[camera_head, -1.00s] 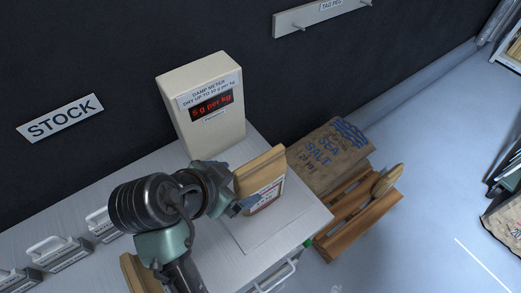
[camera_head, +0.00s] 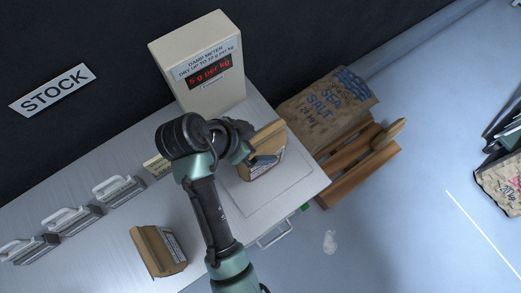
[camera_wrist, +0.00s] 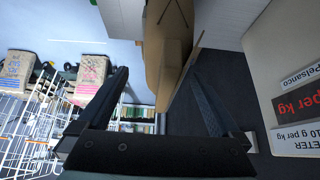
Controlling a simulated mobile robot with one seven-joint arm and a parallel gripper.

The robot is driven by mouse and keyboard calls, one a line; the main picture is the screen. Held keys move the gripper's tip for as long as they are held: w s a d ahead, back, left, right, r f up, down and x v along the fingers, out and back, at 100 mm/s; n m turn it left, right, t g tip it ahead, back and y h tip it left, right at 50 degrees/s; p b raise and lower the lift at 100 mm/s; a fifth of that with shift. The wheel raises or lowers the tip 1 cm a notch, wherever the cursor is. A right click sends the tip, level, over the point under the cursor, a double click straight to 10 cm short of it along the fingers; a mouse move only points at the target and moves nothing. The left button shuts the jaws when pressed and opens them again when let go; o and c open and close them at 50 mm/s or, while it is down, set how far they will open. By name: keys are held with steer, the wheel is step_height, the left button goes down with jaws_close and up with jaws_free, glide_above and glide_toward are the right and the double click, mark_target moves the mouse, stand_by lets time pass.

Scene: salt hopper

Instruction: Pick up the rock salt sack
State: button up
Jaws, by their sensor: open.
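A brown paper sack with reddish print (camera_head: 503,188) lies at the far right edge of the head view, partly cut off; its name is not readable. Two sacks show at the left of the wrist view, one with pinkish-red print (camera_wrist: 90,72) and one with bluish print (camera_wrist: 15,72). A sack marked SEA SALT (camera_head: 322,110) leans behind a wooden rack right of the bench.
The damp meter (camera_head: 197,70) stands behind the carton, reading 5 g per kg. The wooden rack (camera_head: 350,165) stands by the bench's right end. Floor (camera_head: 400,235) is clear right of it.

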mark_target(267, 140)
steer(key=x, duration=0.2)
steer(key=p+x, duration=0.1)
steer(key=x, duration=0.2)
steer(key=shift+w+r, duration=0.1)
steer(key=shift+w, duration=0.25)
steer(key=shift+a, duration=0.1)
jaws_close()
steer(key=shift+w+r, duration=0.2)
steer(key=shift+r, duration=0.05)
